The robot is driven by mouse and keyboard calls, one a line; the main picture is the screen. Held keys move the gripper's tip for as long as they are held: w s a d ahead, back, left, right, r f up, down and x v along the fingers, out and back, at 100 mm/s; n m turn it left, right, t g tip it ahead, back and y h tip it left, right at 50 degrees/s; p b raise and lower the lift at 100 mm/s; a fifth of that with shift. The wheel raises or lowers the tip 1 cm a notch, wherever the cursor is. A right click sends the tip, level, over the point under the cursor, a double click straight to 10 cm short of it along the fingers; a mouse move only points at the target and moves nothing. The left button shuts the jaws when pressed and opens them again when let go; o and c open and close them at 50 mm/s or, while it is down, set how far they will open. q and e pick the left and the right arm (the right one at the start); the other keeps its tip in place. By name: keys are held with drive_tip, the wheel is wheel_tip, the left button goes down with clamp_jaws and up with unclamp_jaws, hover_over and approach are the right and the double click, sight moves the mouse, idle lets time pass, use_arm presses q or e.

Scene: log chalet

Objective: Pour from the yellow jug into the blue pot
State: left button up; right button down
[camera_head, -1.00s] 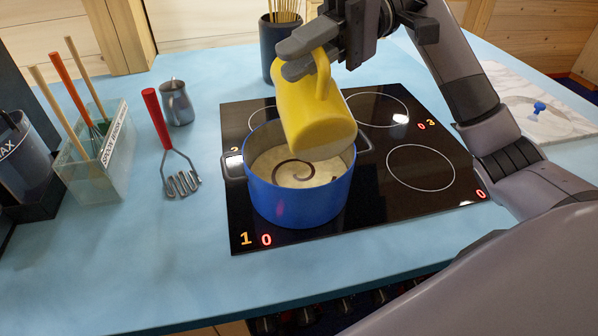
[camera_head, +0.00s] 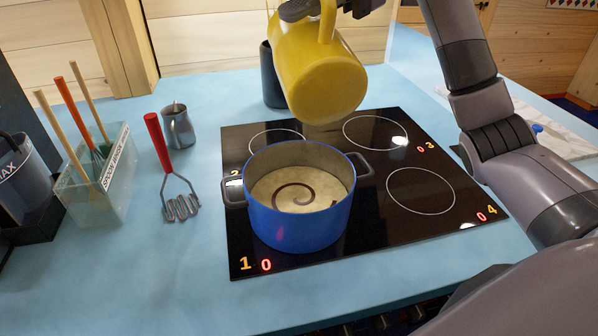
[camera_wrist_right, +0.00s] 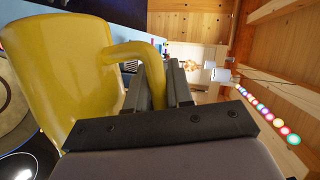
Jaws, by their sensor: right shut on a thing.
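The yellow jug (camera_head: 318,75) is in the air above the back of the cooktop, tilted with its base toward me. My right gripper (camera_head: 325,8) is shut on its handle at the top of the head view. The right wrist view shows the jug (camera_wrist_right: 60,70) at the left and the fingers (camera_wrist_right: 158,88) around the handle. The blue pot (camera_head: 300,222) stands on the front left ring, below and in front of the jug. It holds pale creamy contents with a dark swirl. The jug's opening is hidden in the head view. My left gripper is not in view.
The black cooktop (camera_head: 400,230) has free rings at the right. A masher (camera_head: 172,180) with a red handle, a small metal pitcher (camera_head: 178,127) and a glass utensil box (camera_head: 95,185) stand at the left. A dark utensil holder (camera_head: 270,80) is behind the jug.

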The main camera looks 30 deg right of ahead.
drive_tip(key=n+t, duration=0.1)
drive_tip(key=n+h, duration=0.1)
drive_tip(key=n, duration=0.1)
drive_tip(key=shift+s+r+t, duration=0.1)
drive_tip(key=shift+r+t, duration=0.3)
drive_tip(key=shift+r+n+t+h, duration=0.15)
drive_tip(key=shift+n+t+h, duration=0.15)
drive_tip(key=shift+n+t, duration=0.65)
drive_tip(key=n+t+b, duration=0.1)
drive_tip(key=n+t, duration=0.1)
drive_tip(key=n, duration=0.1)
drive_tip(key=shift+r+h, duration=0.2)
drive_tip(key=shift+h, duration=0.1)
drive_tip(key=shift+r+n+t+b, duration=0.3)
drive_tip(key=shift+n+t+b, duration=0.25)
drive_tip(key=shift+n+t, duration=0.45)
